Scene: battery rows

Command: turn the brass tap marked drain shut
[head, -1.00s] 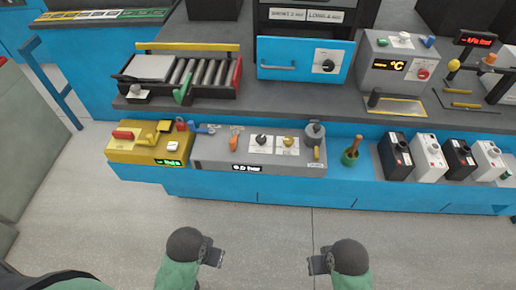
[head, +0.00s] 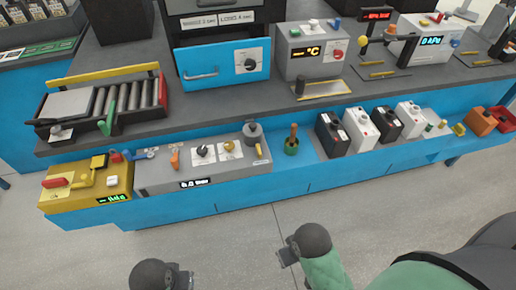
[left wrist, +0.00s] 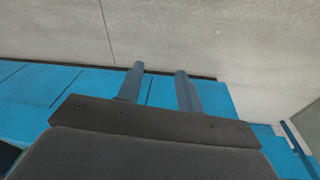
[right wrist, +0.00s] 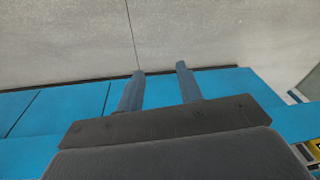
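A grey box (head: 160,182) on the lower blue front ledge has small controls on top. Among them is a brass-coloured round knob (head: 229,146) on a white plate, beside a black knob (head: 203,151). A brass-yellow lever (head: 259,151) sits below a grey cylinder (head: 252,131) at the box's right end. The labels are too small to read, so I cannot tell which is marked drain. My left gripper (head: 187,279) and right gripper (head: 286,250) are low in front of the bench, apart from the box. Both are empty, with fingers apart in the wrist views (left wrist: 160,85) (right wrist: 160,85).
A yellow box (head: 90,195) with a red-ended lever stands left of the grey box. A roller rack (head: 125,100) and blue drawer front (head: 222,63) are behind. The floor in front is clear.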

